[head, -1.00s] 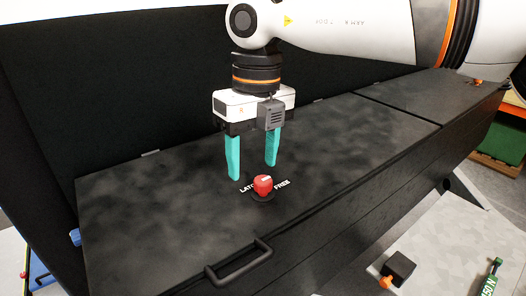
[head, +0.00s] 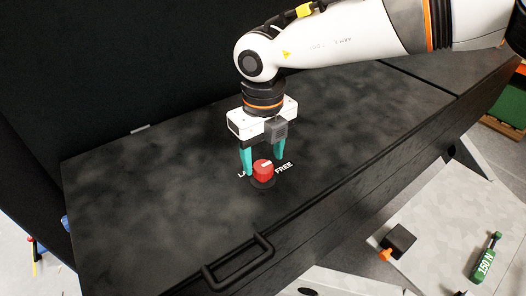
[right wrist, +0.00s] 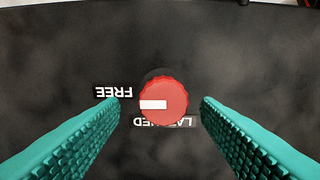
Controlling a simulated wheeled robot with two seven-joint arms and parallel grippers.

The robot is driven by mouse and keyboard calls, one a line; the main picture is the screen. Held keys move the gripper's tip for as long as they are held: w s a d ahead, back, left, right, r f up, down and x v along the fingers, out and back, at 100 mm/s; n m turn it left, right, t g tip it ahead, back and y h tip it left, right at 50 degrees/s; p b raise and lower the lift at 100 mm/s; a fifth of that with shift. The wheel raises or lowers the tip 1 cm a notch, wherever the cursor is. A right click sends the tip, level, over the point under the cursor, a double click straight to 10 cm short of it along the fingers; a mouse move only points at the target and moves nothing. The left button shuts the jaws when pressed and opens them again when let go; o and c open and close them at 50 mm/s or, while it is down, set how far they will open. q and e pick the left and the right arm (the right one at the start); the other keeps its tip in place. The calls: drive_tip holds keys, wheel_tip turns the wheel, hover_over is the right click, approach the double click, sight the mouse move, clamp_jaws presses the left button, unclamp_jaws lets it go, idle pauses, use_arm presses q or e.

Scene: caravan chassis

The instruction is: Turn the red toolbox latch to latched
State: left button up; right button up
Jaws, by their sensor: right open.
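The red toolbox latch (head: 263,167) is a round red knob on a dark base on the black toolbox lid (head: 150,185). It also shows in the right wrist view (right wrist: 170,92), where its white mark points left, beside the FREE label (right wrist: 114,91). The LATCHED label (right wrist: 180,123) is below the knob there and partly covered by it. My right gripper (head: 263,164) is open and points down at the knob. In the right wrist view its teal fingers (right wrist: 160,103) are on either side of the knob, with a gap on each side. My left gripper is out of view.
A black handle (head: 238,263) stands up at the lid's front edge. A dark panel (head: 60,80) rises behind the lid. A black block with an orange knob (head: 400,240) and a green item marked 150 N (head: 486,262) are on the pale surface at right.

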drive_tip(key=shift+s+f, duration=0.15)
drive_tip(key=shift+f, duration=0.45)
drive_tip(key=shift+s+f, duration=0.1)
drive_tip(key=shift+s, duration=0.05)
drive_tip(key=shift+c, duration=0.6)
drive_tip(key=c, duration=0.9)
drive_tip(key=shift+o, duration=0.2)
drive_tip(key=shift+f+n+b, duration=0.2)
drive_tip(key=shift+n+b, duration=0.6)
drive_tip(key=shift+b, duration=0.15)
drive_tip(key=shift+n+b, duration=1.2)
drive_tip(key=n+b, duration=0.2)
drive_tip(key=shift+n, duration=0.4)
drive_tip(key=n+b, duration=0.2)
drive_tip(key=n, duration=0.1)
drive_tip(key=shift+n, duration=0.3)
drive_tip(key=n+b, duration=0.1)
drive_tip(key=n, duration=0.2)
drive_tip(key=shift+r+n, duration=0.1)
drive_tip(key=shift+n, duration=0.2)
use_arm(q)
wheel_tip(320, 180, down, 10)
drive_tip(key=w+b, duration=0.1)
use_arm(e)
drive_tip(key=shift+n, duration=1.9)
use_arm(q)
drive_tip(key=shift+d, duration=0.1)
use_arm(e)
drive_tip(key=shift+r, duration=0.1)
